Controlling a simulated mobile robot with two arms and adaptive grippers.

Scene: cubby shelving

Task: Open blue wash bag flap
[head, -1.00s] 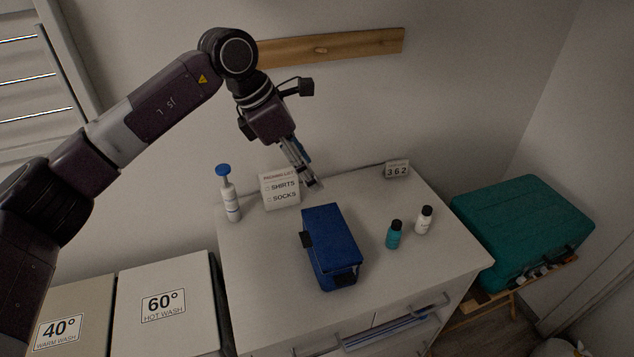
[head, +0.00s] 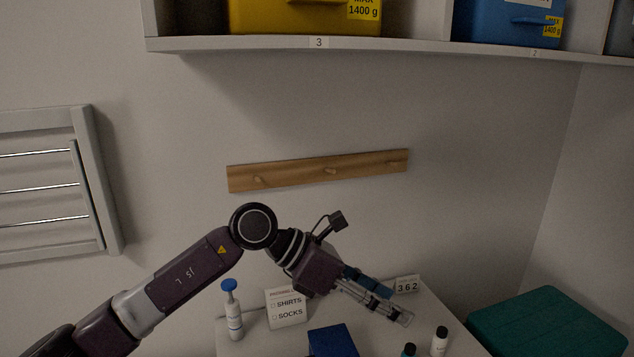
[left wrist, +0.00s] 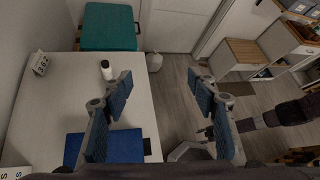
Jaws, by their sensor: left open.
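The blue wash bag (head: 333,341) lies on the white cabinet top at the bottom edge of the head view, its near part cut off. Its visible top is flat and looks closed. In the left wrist view the bag (left wrist: 126,145) is at lower left, partly hidden behind a finger. My left gripper (head: 404,318) is open and empty, above the cabinet, beyond the bag and to its right, pointing right. Its spread fingers show in the left wrist view (left wrist: 162,92).
A teal case (head: 548,322) is farther right.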

